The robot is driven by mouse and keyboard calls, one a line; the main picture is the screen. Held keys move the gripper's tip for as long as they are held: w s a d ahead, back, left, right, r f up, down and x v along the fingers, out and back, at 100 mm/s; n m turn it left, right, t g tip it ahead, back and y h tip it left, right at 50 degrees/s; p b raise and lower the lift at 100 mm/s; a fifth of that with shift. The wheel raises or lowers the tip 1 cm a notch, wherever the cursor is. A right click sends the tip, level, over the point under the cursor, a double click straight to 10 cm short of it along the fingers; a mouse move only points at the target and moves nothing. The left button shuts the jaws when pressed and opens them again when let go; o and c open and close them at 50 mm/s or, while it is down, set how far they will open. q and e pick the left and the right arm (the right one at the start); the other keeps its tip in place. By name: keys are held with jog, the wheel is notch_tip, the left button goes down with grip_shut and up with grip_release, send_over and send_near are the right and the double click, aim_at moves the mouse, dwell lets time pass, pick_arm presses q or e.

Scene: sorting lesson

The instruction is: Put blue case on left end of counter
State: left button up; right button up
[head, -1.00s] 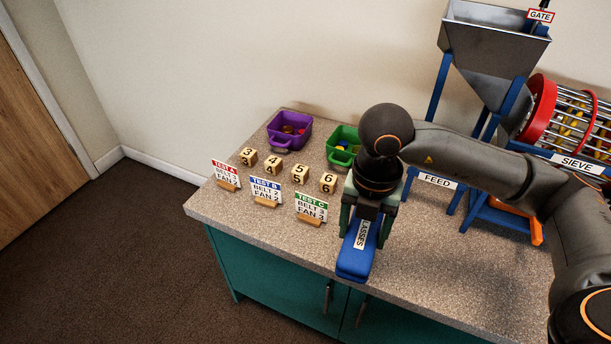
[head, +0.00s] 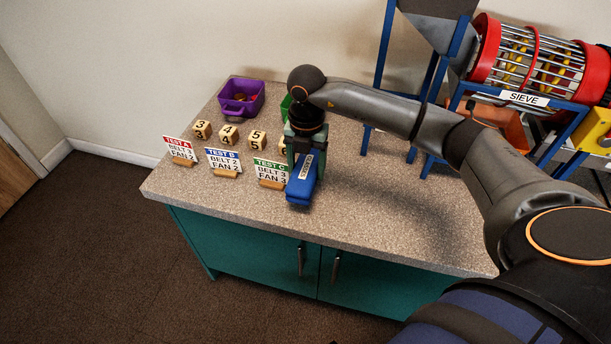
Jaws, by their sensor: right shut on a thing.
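The blue case (head: 300,188) has a white label on top and is near the front of the speckled counter (head: 390,225), right of the TEST C card. My right gripper (head: 303,160) points down and is shut on the case. I cannot tell whether the case touches the counter top. The counter's left end (head: 160,182) is bare in front of the TEST A card. My left gripper is not in view.
Cards TEST A (head: 181,150), TEST B (head: 224,161) and TEST C (head: 271,172) stand left of the case. Behind are numbered wooden blocks (head: 229,135), a purple bin (head: 241,97) and a partly hidden green bin (head: 284,108). The red sieve (head: 488,48) stands right.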

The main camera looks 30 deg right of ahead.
aim_at(306, 176)
jog(key=shift+w+f, duration=0.15)
jog(key=shift+f, duration=0.05)
jog(key=shift+w+d+f, duration=0.1)
jog(key=shift+w+f, duration=0.05)
jog(key=shift+f, duration=1.5)
jog(key=shift+f+b, duration=0.1)
jog(key=shift+b, duration=0.2)
jog(key=o, duration=1.5)
jog(key=shift+f, duration=0.1)
jog(key=shift+c, duration=0.2)
